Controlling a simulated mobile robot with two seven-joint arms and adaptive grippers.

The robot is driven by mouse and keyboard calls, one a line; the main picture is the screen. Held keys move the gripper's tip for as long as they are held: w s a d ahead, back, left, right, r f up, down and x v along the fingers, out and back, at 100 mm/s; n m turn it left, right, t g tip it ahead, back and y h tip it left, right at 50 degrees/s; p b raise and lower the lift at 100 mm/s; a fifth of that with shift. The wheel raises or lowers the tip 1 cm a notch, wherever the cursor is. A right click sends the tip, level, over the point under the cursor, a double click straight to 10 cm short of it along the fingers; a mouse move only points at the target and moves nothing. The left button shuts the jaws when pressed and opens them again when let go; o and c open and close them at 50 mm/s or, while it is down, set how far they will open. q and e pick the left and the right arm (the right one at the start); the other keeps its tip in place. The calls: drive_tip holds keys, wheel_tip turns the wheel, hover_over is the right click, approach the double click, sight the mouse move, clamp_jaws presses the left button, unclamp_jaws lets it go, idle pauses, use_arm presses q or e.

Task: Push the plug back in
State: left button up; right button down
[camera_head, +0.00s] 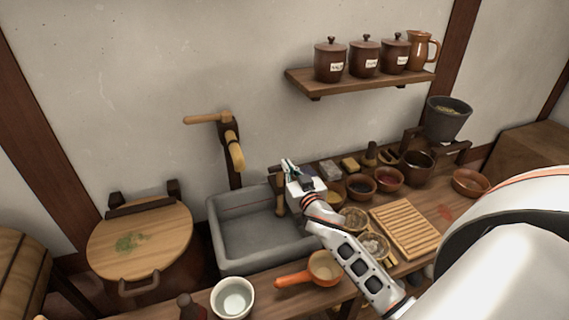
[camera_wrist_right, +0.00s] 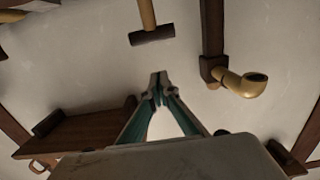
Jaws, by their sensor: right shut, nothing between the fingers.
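My left gripper is not in view.
A wooden spout (camera_head: 235,153) is on the wall behind the basin. Several bowls and a slatted board (camera_head: 404,228) crowd the counter at right. An orange-handled pan (camera_head: 323,268) and a white bowl (camera_head: 233,298) stand in front. A shelf (camera_head: 360,84) holds jars.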

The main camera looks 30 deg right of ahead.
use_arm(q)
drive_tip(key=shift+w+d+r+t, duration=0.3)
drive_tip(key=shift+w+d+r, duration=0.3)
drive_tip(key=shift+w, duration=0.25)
use_arm(e)
drive_tip(key=v, duration=0.6)
drive_tip(key=shift+s, duration=0.2)
